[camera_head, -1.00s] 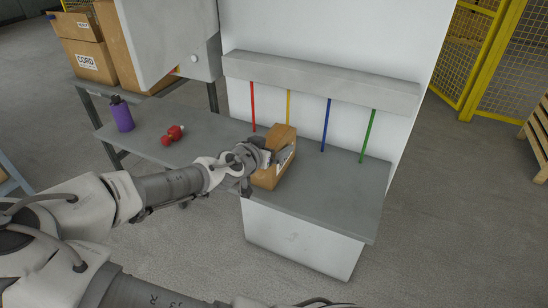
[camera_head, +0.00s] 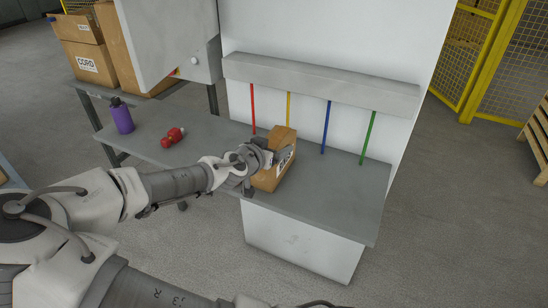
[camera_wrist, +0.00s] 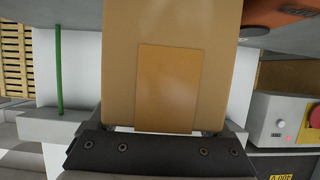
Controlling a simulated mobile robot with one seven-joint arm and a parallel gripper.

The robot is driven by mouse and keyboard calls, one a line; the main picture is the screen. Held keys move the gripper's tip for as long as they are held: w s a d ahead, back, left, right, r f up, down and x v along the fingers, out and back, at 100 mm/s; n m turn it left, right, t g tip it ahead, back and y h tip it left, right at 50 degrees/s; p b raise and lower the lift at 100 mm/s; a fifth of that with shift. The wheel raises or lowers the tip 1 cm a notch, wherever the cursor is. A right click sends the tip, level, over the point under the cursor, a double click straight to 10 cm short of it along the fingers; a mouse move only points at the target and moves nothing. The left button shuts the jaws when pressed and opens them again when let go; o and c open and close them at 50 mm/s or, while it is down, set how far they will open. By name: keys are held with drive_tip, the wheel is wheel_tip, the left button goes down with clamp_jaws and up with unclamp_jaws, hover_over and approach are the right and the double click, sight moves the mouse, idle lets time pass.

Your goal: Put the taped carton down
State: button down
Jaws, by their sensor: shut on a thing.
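The taped carton (camera_head: 271,177) is a brown box at the left part of the grey machine table (camera_head: 340,200), below the colored rods. My gripper (camera_head: 283,157) is shut on the carton, with a finger against its side. In the wrist view the carton (camera_wrist: 118,60) fills the middle, with a tan tape patch on its face, close to the gripper's dark bar (camera_wrist: 160,150). The carton's underside is hidden, so I cannot tell whether it touches the table.
Red, yellow, blue and green rods (camera_head: 325,127) hang from a grey beam (camera_head: 320,82) behind the carton. A purple bottle (camera_head: 122,117) and a red object (camera_head: 172,137) are on the table at left. The table's right part is clear. Larger boxes (camera_head: 90,60) stand at the back left.

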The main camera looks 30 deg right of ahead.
drive_tip(key=shift+r, duration=0.1)
drive_tip(key=shift+r, duration=0.45)
wheel_tip(320, 180, up, 3)
drive_tip(key=shift+r+p, duration=0.2)
drive_tip(key=shift+p, duration=0.55)
drive_tip(key=s+r+b, duration=0.2)
drive_tip(key=s+r, duration=0.4)
drive_tip(key=s, duration=0.5)
drive_tip(key=shift+s+d+r+b, duration=0.15)
drive_tip(key=shift+d+r+b, duration=0.15)
drive_tip(key=shift+d+b, duration=0.05)
